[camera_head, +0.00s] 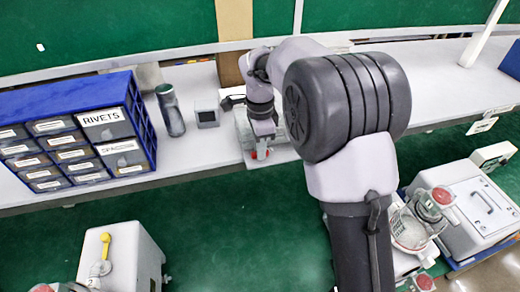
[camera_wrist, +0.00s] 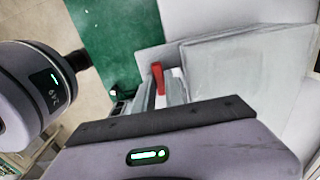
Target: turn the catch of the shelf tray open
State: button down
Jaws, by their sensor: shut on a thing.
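The shelf tray (camera_head: 243,128) is on the white shelf behind my arm, and most of it is hidden by my arm in the head view. Its pale grey body also shows at the right of the wrist view (camera_wrist: 240,72). A small red catch (camera_head: 262,153) shows at the tray's front. In the wrist view the red catch (camera_wrist: 157,78) stands upright between my grey fingers. My gripper (camera_wrist: 160,92) is shut on the catch. In the head view my gripper (camera_head: 262,136) points down at the tray's front; its fingertips are hard to make out there.
A blue RIVETS drawer cabinet (camera_head: 78,130), a dark bottle (camera_head: 170,110) and a small grey box (camera_head: 207,113) stand on the shelf to the left. Canister equipment (camera_head: 410,228) and a grey case (camera_head: 470,210) stand low at the right. A white box with a yellow handle (camera_head: 118,262) is at lower left.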

dwell(0.4)
jog(key=c, duration=1.7)
grip_release()
notch_tip(320, 180, up, 18)
jog(key=p, duration=0.3)
jog(key=shift+f, duration=0.25)
